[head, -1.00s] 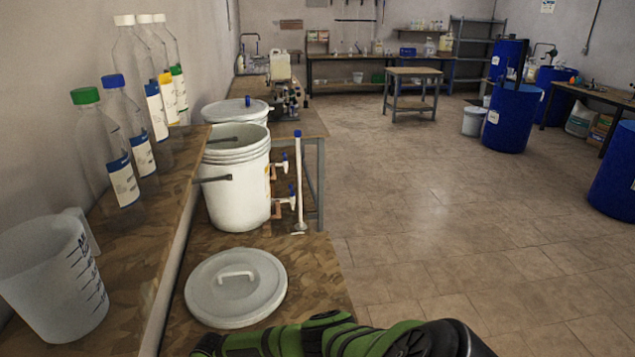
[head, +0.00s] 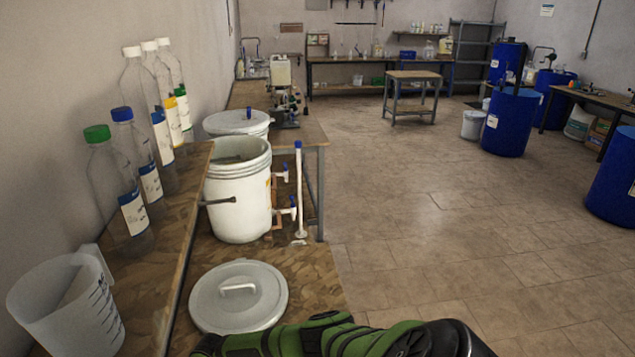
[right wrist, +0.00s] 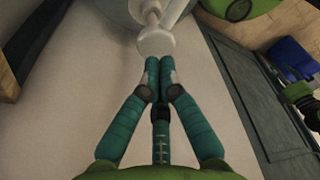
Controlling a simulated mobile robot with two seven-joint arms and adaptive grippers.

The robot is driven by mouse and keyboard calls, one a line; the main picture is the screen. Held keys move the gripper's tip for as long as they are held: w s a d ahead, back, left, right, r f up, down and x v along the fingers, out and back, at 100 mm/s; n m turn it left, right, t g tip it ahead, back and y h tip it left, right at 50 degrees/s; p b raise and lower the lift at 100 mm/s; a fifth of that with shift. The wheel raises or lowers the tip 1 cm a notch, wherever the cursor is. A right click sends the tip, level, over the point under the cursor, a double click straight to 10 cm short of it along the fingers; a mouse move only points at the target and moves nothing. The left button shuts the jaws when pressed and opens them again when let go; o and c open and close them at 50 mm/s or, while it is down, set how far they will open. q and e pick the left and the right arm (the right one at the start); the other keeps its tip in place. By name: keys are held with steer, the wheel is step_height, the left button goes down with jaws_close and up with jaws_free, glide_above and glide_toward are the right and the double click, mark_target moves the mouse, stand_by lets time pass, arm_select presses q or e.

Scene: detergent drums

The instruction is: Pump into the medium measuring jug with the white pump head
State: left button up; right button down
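A clear measuring jug (head: 68,308) with dark markings stands on the raised wooden ledge at the lower left of the head view; its size class cannot be told. In the right wrist view a white pump head (right wrist: 155,42) with a round disc and a stem shows just beyond my right gripper (right wrist: 160,62). Its teal fingers are together, tips at or just under the disc, with nothing seen between them; contact is unclear. A green arm of mine crosses the bottom of the head view, its gripper out of frame. My left gripper is not in view.
A white bucket (head: 238,205) stands open on the bench, with a loose lid (head: 238,297) in front. Blue-handled taps (head: 286,208) and a white upright tube (head: 299,195) stand beside it. Several capped bottles (head: 129,190) line the ledge. The floor (head: 430,220) at right is open.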

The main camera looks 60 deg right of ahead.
steer(key=shift+r, duration=0.65)
steer(key=shift+a+v, duration=0.25)
steer(key=shift+v, duration=0.9)
steer(key=shift+a+v, duration=0.25)
steer(key=shift+v, duration=0.95)
steer(key=shift+s, duration=0.1)
